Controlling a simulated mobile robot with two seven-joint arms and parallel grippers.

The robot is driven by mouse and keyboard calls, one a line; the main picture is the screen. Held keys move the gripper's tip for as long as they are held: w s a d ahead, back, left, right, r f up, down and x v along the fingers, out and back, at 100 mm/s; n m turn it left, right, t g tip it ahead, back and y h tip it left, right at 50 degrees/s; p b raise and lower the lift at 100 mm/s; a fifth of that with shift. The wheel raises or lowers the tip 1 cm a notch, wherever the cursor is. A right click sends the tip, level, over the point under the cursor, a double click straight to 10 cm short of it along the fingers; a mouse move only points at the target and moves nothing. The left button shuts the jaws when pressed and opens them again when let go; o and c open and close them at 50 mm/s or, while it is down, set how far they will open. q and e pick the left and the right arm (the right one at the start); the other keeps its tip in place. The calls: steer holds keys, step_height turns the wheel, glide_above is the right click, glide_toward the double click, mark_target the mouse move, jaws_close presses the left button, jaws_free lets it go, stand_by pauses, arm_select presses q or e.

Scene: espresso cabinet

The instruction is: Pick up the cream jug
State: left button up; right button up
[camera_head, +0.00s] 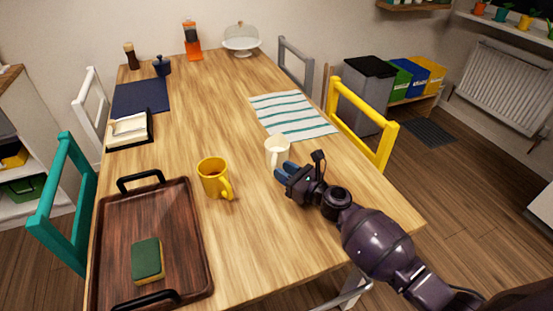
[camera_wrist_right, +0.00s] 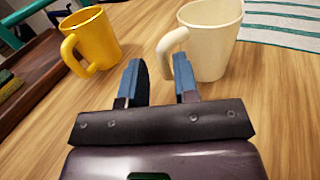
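The cream jug (camera_head: 277,151) stands upright on the wooden table, just beyond my right gripper (camera_head: 282,173). In the right wrist view the jug (camera_wrist_right: 212,42) is at the upper right, with its handle (camera_wrist_right: 172,48) pointing left and towards me. My right gripper's two blue fingers (camera_wrist_right: 158,82) are open and parallel, with the handle's lower part close in front of the gap between them. I see no clear contact between fingers and handle. My left gripper is not in view.
A yellow mug (camera_head: 213,180) stands left of the jug. A dark wooden tray (camera_head: 190,250) with a sponge (camera_head: 147,260) lies at the front left. A striped cloth (camera_head: 292,115) lies behind the jug. A yellow chair (camera_head: 361,128) is at the right edge.

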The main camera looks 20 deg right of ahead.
mark_target(274, 165)
steer(key=x, duration=0.3)
steer(key=shift+w+a+f+b, duration=0.1)
steer(key=shift+w+f+b, duration=0.2)
steer(key=shift+w+a+r, duration=0.1)
steer(key=shift+w+a, duration=0.1)
steer(key=shift+w, duration=0.2)
steer(key=shift+c, duration=0.3)
jaws_close()
